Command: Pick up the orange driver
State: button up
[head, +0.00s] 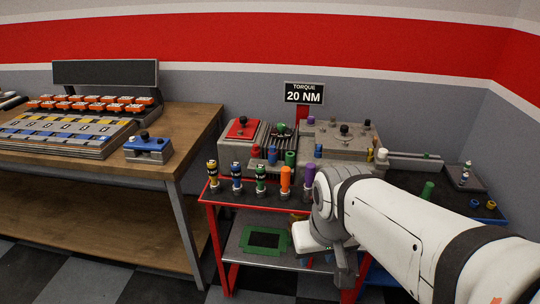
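An orange driver (285,180) stands upright in the row of drivers along the front edge of the red-framed bench.
Yellow (213,175), blue (237,177) and green (261,178) drivers stand left of the orange one. Grey fixtures (345,140) and a "20 NM" sign (304,93) are behind. A green-framed tray (264,240) lies on the lower shelf. A wooden workbench (190,125) stands left.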

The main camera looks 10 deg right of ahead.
aim_at(285, 170)
jog(key=z, duration=0.05)
jog(key=i, duration=1)
